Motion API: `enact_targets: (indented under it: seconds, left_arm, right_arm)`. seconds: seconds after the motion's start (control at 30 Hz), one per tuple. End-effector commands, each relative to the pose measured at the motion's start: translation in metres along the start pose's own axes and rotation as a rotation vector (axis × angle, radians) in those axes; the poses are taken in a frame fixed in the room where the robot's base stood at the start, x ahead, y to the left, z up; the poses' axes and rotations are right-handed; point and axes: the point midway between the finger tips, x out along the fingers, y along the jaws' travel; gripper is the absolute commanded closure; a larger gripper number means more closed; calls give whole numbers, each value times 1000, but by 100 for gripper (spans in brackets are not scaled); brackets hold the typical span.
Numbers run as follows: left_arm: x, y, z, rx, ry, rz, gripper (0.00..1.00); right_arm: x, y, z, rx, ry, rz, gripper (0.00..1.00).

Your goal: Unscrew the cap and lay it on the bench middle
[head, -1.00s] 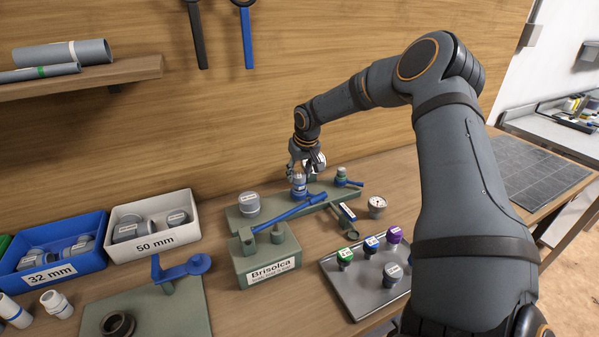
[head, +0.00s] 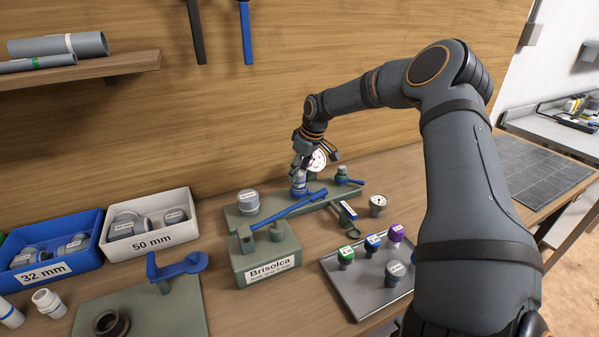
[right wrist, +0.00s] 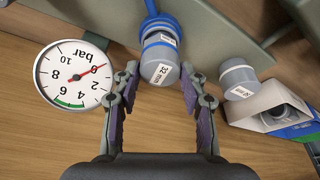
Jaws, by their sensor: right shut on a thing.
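The contact is hard to see in the wrist view. The cap still sits at the fitting; whether its thread is engaged cannot be told. The bench (head: 215,262) is wooden. My left gripper is not in view.
A dial gauge (right wrist: 73,75) stands close beside the right gripper. A larger grey cap (head: 248,201) and a blue-handled valve (head: 342,175) flank the held cap. A long blue wrench (head: 290,208), a tray of coloured caps (head: 345,285) and bins (head: 150,240) stand nearer.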

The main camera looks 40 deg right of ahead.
Motion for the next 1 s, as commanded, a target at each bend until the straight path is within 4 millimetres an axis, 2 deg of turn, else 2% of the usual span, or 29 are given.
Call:
enact_targets:
  seconds: [0.03, 0.3, 0.57, 0.6, 0.8, 1.0]
  left_arm:
    - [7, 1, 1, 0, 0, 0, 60]
    - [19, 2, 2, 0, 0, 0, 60]
    - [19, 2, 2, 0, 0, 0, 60]
    - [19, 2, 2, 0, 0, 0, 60]
    - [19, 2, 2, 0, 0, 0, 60]
    - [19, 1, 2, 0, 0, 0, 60]
  right_arm:
    - [4, 1, 0, -39, 3, -12, 95]
    - [2, 0, 0, -264, 2, -81, 95]
    - [0, 0, -1, -296, 2, -91, 95]
    - [0, 0, -1, -296, 2, -91, 56]
    - [0, 0, 0, -295, 1, -91, 31]
    - [0, 0, 0, -295, 1, -91, 31]
